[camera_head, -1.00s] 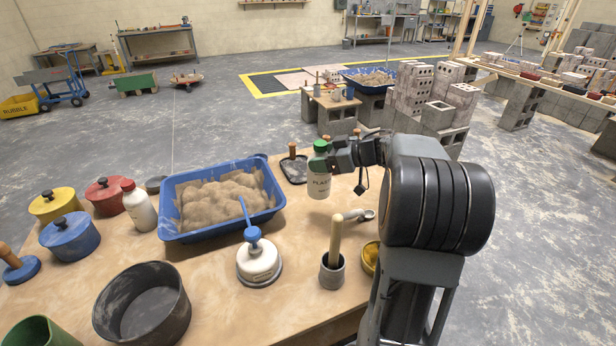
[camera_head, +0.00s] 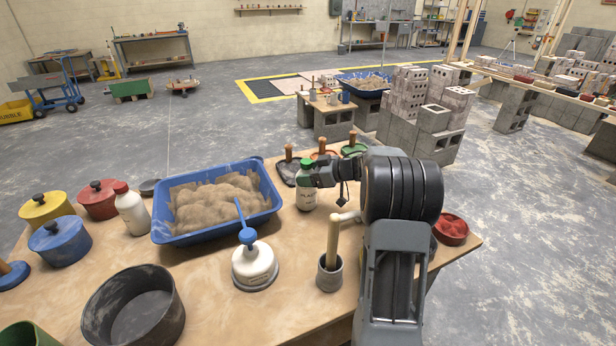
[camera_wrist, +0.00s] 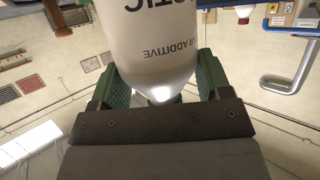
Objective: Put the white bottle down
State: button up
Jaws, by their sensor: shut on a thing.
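A white bottle with a green cap (camera_head: 306,198) is held upright by my gripper (camera_head: 309,175), over the table's far right part. My gripper is shut on it near the cap. I cannot tell whether the bottle's base touches the table. In the wrist view the white bottle (camera_wrist: 160,35) fills the upper middle, with lettering on its side, and the green fingers of my gripper (camera_wrist: 160,85) are on either side of it. A second white bottle, with a red cap (camera_head: 131,212), stands on the table left of the blue tub.
The wooden table (camera_head: 215,290) bears a blue tub (camera_head: 180,238) of sand, a white container with a blue plunger (camera_head: 255,268), a grey cup with a wooden handle (camera_head: 329,275) and several lidded pots. Wooden-handled floats (camera_head: 289,170) stand close behind the held bottle. A red dish (camera_head: 450,230) is at right.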

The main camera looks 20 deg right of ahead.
jog(key=shift+f, duration=0.2)
jog(key=o, duration=1.7)
jog(key=shift+f, duration=0.1)
jog(key=shift+r, duration=0.2)
jog(key=p+v, duration=0.1)
jog(key=v, duration=1.1)
